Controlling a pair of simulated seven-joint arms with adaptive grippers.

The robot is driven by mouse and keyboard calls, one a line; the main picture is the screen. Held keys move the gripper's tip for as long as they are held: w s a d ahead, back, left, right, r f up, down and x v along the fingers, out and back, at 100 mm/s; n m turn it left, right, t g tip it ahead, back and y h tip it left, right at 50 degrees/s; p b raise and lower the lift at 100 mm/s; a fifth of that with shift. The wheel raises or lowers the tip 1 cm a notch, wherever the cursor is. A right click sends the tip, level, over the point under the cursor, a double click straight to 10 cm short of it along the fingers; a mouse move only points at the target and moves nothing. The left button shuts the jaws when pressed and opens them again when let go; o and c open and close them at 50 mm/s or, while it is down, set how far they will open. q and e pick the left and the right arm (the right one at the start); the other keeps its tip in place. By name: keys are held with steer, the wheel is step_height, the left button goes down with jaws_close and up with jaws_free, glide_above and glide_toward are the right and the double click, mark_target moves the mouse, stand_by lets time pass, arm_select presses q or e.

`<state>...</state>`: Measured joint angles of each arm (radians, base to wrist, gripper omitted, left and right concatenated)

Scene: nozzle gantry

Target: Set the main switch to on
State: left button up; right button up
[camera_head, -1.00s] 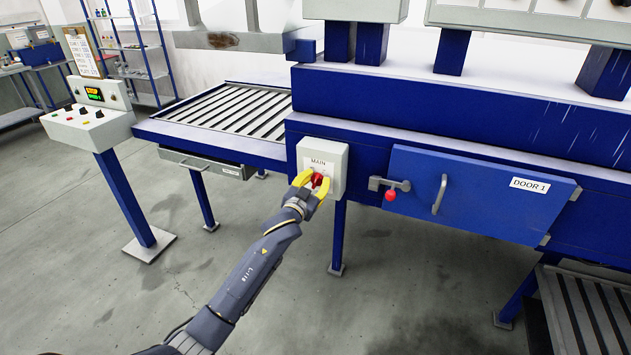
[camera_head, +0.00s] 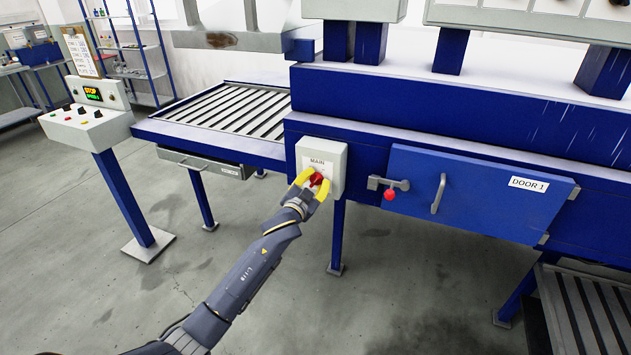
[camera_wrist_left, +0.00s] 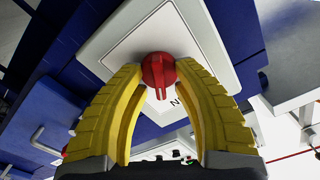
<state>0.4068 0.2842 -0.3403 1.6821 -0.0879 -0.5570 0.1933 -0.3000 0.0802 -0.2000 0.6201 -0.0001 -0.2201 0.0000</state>
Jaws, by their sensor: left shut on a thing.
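The main switch is a red rotary knob (camera_head: 316,179) on a light grey box (camera_head: 337,165) labelled MAIN, fixed to the blue machine frame. My left gripper (camera_head: 312,184) is at the knob, its yellow fingers on either side of it. In the left wrist view the red knob (camera_wrist_left: 159,72) sits between the fingertips of my left gripper (camera_wrist_left: 158,78), which are shut on it. The wrist view is turned, so the panel (camera_wrist_left: 190,40) appears tilted. The position marks around the knob are too small or covered to read. My right gripper is not in view.
A blue door (camera_head: 480,193) marked DOOR 1, with a handle and a red-knobbed latch (camera_head: 389,194), is right of the switch box. A roller conveyor (camera_head: 225,110) is behind left. A control pedestal (camera_head: 88,125) stands at the left. The floor in front is clear.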

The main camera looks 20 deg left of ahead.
arm_select(q)
steer(key=o, duration=1.2)
steer(key=shift+s, duration=0.1)
steer(key=shift+s+a, duration=0.2)
steer(key=shift+s, duration=1.75)
steer(key=shift+s+a, duration=0.2)
steer(key=shift+s, duration=1.75)
steer(key=shift+s+a, duration=0.2)
steer(key=shift+s, duration=1.75)
steer(key=shift+r, duration=0.1)
